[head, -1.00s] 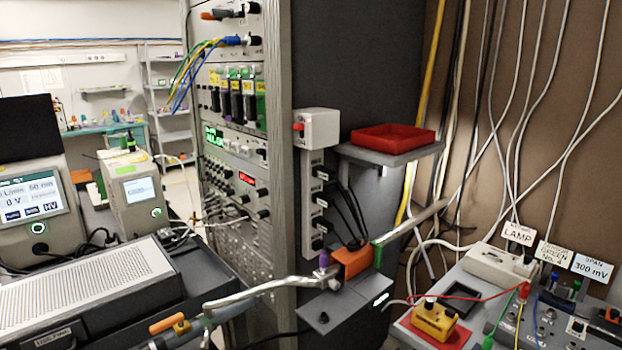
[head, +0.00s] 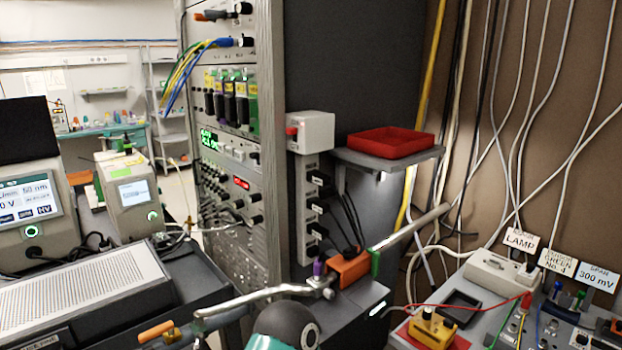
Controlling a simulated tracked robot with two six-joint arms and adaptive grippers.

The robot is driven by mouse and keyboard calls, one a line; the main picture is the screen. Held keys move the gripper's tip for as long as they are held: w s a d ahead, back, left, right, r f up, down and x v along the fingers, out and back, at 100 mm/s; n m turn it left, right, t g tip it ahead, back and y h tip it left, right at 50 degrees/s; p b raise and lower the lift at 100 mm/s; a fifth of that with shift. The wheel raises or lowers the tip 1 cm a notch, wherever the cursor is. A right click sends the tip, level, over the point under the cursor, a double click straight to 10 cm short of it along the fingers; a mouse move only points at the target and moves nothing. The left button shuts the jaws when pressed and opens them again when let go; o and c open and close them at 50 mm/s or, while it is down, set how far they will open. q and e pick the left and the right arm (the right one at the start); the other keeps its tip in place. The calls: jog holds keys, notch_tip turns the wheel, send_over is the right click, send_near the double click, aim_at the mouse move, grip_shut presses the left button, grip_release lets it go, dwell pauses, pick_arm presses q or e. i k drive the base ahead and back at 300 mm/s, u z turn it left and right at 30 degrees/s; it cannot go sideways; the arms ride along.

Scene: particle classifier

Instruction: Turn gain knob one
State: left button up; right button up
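The tall instrument rack (head: 274,120) stands left of centre, its front panels seen at a steep angle. Black knobs (head: 254,207) show on its lower panels, and a large black knob (head: 243,8) is near the top. I cannot read their labels, so I cannot tell which is gain knob one. A dark rounded part with a teal edge, apparently of my own arm, shows at the bottom centre. Neither of my grippers is in view.
A metal pipe (head: 255,297) with an orange block (head: 349,269) crosses in front of the rack. A red tray (head: 390,142) sits on a shelf at right. Instruments (head: 128,192) stand at left. A wired bench (head: 480,300) is at lower right.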

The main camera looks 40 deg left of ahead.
aim_at(224, 196)
jog(key=z, duration=0.05)
jog(key=k, duration=1.25)
jog(key=u, duration=1.4)
jog(key=i, duration=1)
jog(key=z, duration=0.35)
jog(key=k, duration=0.15)
jog(key=u, duration=0.05)
